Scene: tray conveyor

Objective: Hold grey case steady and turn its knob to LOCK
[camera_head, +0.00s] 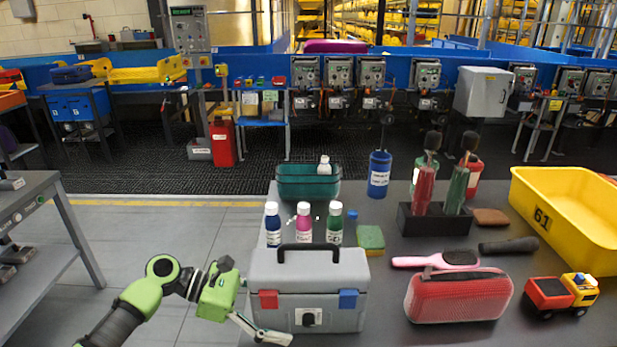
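The grey case (340,264) stands upright on the dark table, with its lid shut and a black handle on top. A red latch (268,300) and a blue latch (348,299) are on its front. The black knob (308,319) sits on a pale plate low on the front; its setting is too small to read. My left gripper (262,312) is at the case's left side. One finger reaches across the lower left front corner, and the other is mostly hidden by the case. The fingers are spread; contact is unclear. My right gripper is not in view.
Several bottles (304,222) and a sponge (370,239) stand behind the case. A red mesh pouch (458,297), a pink brush (435,260) and a toy truck (560,295) lie to the right. A yellow bin (565,215) is far right. Left of the table is open floor.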

